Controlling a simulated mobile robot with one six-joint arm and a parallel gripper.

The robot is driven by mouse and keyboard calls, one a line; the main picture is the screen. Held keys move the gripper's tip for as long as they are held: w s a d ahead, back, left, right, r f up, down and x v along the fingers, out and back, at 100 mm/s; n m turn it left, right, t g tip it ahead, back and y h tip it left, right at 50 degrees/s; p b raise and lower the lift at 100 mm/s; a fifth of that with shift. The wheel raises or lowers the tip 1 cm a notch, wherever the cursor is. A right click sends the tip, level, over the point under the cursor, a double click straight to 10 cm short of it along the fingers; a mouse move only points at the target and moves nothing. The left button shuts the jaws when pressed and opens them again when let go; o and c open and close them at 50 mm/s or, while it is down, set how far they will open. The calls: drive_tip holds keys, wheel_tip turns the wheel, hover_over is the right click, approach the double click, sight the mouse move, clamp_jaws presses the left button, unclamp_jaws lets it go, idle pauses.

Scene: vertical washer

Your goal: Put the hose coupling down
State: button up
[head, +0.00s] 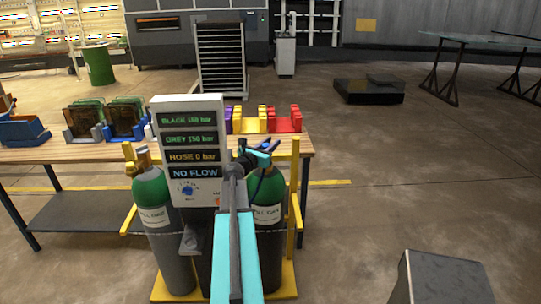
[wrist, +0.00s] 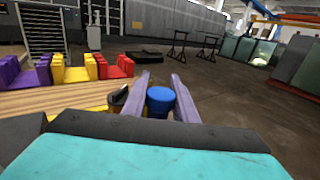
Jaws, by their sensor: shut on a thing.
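My gripper (head: 262,148) is at the right side of the grey panel (head: 187,150), above the right gas cylinder (head: 267,200). In the wrist view my gripper (wrist: 157,82) has its two fingers on either side of a round blue piece (wrist: 160,100), which I take to be the hose coupling. The fingers are shut on it. A dark part (wrist: 117,97) shows just left of the left finger. In the head view my arm and gripper hide most of the coupling. The panel reads "HOSE 0 bar" and "NO FLOW".
A wooden workbench (head: 70,150) stands behind the cylinders, with red (head: 284,123), yellow and blue bins on it. A yellow cart frame (head: 294,195) holds the cylinders. A dark box (head: 440,280) stands at the lower right. Floor between is clear.

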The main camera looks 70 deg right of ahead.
drive_tip(key=shift+f, duration=0.8)
drive_tip(key=shift+f+p, duration=0.5)
drive_tip(key=shift+f, duration=1.35)
drive_tip(key=shift+f, duration=0.15)
drive_tip(key=o, duration=1)
drive_tip(key=shift+o, duration=0.2)
drive_tip(key=shift+r, duration=0.2)
drive_tip(key=shift+b+v, duration=0.35)
drive_tip(key=shift+v, duration=0.6)
drive_tip(key=b+v, duration=0.3)
drive_tip(key=v, duration=0.7)
